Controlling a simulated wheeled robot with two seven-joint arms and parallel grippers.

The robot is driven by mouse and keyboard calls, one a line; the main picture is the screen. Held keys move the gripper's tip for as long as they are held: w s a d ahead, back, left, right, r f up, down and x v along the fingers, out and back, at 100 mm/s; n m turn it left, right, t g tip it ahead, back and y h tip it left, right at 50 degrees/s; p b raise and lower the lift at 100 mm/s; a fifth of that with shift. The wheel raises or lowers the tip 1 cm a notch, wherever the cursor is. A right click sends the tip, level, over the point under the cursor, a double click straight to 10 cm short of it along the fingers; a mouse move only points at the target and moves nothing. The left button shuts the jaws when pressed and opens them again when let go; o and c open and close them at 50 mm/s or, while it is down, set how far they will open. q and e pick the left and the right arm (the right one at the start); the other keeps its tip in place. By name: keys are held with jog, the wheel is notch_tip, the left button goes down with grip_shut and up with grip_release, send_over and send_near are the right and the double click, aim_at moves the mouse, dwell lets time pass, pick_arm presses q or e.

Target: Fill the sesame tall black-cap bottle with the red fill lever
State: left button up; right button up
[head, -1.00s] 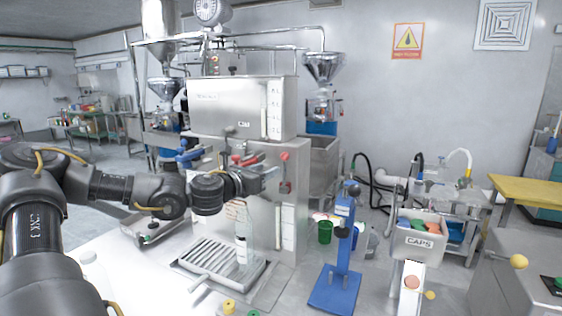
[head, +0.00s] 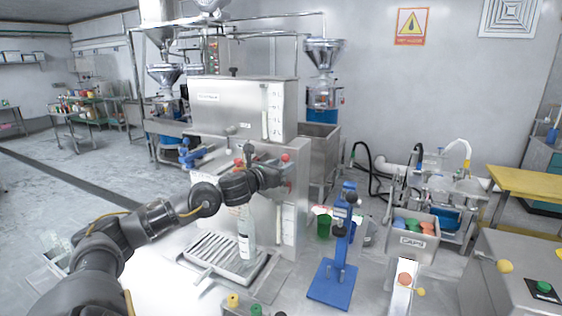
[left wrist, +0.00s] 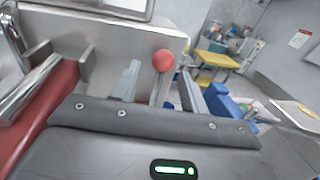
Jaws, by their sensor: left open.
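A steel filling machine (head: 243,107) stands in the middle of the head view. A tall clear bottle (head: 246,240) stands upright on its slotted drip tray; no cap is visible on it. A red ball knob (head: 285,157) sits on the machine's front right. It also shows in the left wrist view (left wrist: 163,60), in line with the space between my spread fingers. My left gripper (head: 284,175) is open beside the knob; I cannot tell whether it touches it. A red handle (head: 239,163) is partly hidden behind my arm. A red bar (left wrist: 48,112) shows at the left in the wrist view. My right gripper is out of view.
A blue press stand (head: 333,284) stands right of the tray. A caps bin (head: 412,241) with coloured caps is further right. A blue handle (head: 191,158) is on the machine's left. Yellow and green knobs (head: 233,299) stand at the front edge.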

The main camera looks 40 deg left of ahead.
pick_arm(q)
jog(key=shift+w, duration=0.15)
grip_shut()
dwell(0.4)
